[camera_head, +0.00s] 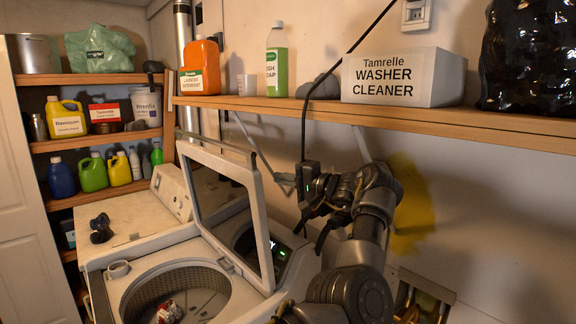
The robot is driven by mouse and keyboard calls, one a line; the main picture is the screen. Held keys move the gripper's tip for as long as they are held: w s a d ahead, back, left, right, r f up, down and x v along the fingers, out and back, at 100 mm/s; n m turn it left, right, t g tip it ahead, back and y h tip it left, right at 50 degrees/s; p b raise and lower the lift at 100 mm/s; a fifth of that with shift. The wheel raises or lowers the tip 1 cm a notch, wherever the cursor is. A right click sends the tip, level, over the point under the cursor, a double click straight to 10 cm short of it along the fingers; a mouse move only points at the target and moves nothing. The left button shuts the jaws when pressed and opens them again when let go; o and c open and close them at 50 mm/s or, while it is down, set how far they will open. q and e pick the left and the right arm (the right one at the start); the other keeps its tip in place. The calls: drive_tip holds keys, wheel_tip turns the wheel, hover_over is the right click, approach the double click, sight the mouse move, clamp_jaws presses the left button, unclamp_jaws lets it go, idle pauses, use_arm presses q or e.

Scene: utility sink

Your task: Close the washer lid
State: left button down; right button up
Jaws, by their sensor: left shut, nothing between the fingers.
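The washer (112,254) stands at the lower left with its top opening uncovered. Its lid (262,232), a pale frame with a window, stands open, raised and steeply tilted above the tub (138,291). A red and white item (169,312) lies in the tub.
A wooden shelf (470,121) with a washer cleaner box (401,78) and bottles runs above my arm. A bottle rack (97,141) stands at the left. The space above the tub is clear.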

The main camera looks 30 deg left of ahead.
use_arm(q)
drive_tip(key=a+p, duration=0.2)
drive_tip(key=a, duration=0.5)
drive_tip(key=shift+p, duration=0.3)
drive_tip(key=shift+a, duration=0.1)
drive_tip(key=shift+f, duration=0.1)
